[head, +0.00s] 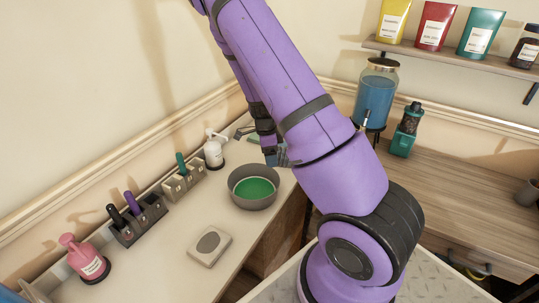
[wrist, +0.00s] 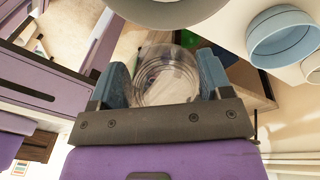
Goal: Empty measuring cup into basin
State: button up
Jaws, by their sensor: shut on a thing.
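The grey round basin (head: 254,204) stands on the counter in the head view, with green showing inside it. My gripper (head: 277,157) is just behind the basin's far right rim in that view, partly hidden by my arm. In the wrist view my gripper (wrist: 163,92) is shut on a clear, see-through measuring cup (wrist: 163,78), which sits between its blue fingers. I cannot make out any liquid in the cup. The cup does not show clearly in the head view.
A white pump bottle (head: 213,150), tool holders (head: 140,218) and a pink bottle (head: 84,258) line the wall. A flat grey device (head: 209,246) lies in front of the basin. A blue-filled jar (head: 376,95) stands at right. The wrist view shows a light blue round container (wrist: 284,38).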

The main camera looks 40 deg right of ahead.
jog(key=shift+s+d+f+t+y, duration=0.1)
jog(key=shift+s+d+t+y, duration=0.05)
jog(key=shift+t+y, duration=0.4)
jog(key=shift+s+d+f+t+y, duration=0.15)
jog(key=shift+t+y, duration=0.2)
jog(key=shift+y, duration=0.3)
jog(key=shift+s+d+f+t+y, duration=0.2)
jog(key=shift+t+y, duration=0.4)
jog(key=shift+y, duration=0.25)
jog(key=shift+s+d+f+t+y, duration=0.1)
jog(key=shift+d+t+y, duration=0.05)
jog(key=shift+t+y, duration=0.6)
jog(key=t+y, duration=0.2)
jog(key=y, duration=0.1)
jog(key=d+t+y, duration=0.1)
jog(key=shift+s+f+n+y, duration=0.3)
jog(key=shift+f+y, duration=0.1)
jog(key=shift+t+y, duration=0.65)
jog(key=shift+y, duration=0.25)
